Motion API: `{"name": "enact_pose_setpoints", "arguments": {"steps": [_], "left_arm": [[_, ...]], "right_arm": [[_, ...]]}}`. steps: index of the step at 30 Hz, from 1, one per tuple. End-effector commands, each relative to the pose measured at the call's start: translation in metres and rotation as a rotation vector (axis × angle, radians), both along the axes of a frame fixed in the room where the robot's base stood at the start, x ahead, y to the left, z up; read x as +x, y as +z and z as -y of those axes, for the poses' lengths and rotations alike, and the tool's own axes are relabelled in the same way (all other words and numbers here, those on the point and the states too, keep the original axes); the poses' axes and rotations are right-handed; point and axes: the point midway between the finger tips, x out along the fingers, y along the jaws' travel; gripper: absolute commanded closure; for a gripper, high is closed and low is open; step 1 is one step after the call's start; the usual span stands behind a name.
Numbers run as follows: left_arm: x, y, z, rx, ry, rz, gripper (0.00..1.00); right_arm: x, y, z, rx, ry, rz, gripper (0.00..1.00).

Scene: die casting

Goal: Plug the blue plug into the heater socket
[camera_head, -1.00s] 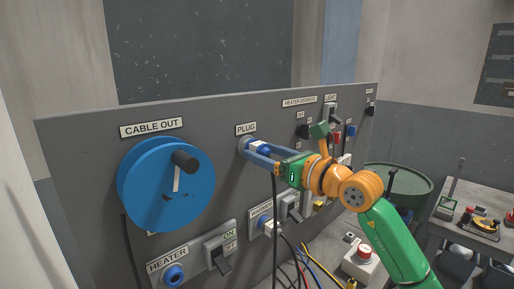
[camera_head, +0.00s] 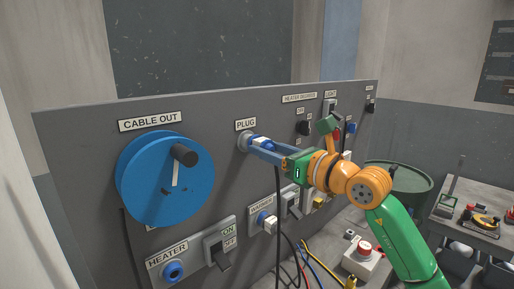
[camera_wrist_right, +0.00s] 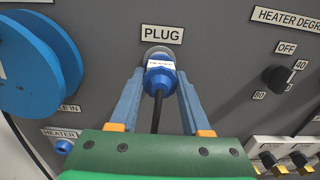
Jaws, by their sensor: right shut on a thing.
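The blue plug (camera_head: 261,142) sits at its round holder under the PLUG label on the grey panel. In the right wrist view the blue plug (camera_wrist_right: 159,78) has a white label, and a black cable hangs from it. My right gripper (camera_head: 257,145) is shut on the plug, with one blue finger on each side in the wrist view (camera_wrist_right: 159,80). The heater socket (camera_head: 173,272) is a blue ring under the HEATER label at the panel's lower left. It also shows in the wrist view (camera_wrist_right: 63,147). My left gripper is not in view.
A blue cable reel (camera_head: 150,190) with a black knob sticks out left of the plug. An ON/OFF switch (camera_head: 218,250) stands right of the heater socket.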

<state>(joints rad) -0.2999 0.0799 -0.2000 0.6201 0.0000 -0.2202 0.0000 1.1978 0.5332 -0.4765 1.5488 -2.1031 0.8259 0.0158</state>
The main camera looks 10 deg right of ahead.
Motion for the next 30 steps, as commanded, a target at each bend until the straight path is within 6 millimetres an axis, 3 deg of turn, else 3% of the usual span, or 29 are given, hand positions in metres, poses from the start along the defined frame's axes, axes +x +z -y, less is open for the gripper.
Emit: {"name": "enact_pose_setpoints", "arguments": {"steps": [17,25,30], "left_arm": [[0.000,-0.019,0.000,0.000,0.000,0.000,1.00],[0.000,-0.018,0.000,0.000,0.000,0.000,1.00],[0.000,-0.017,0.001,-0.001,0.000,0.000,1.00]], "right_arm": [[-0.021,-0.002,0.014,0.001,0.000,0.001,1.00],[-0.023,0.000,0.015,0.001,0.001,0.001,1.00],[-0.024,-0.015,0.011,0.034,0.028,-0.028,1.00]]}}
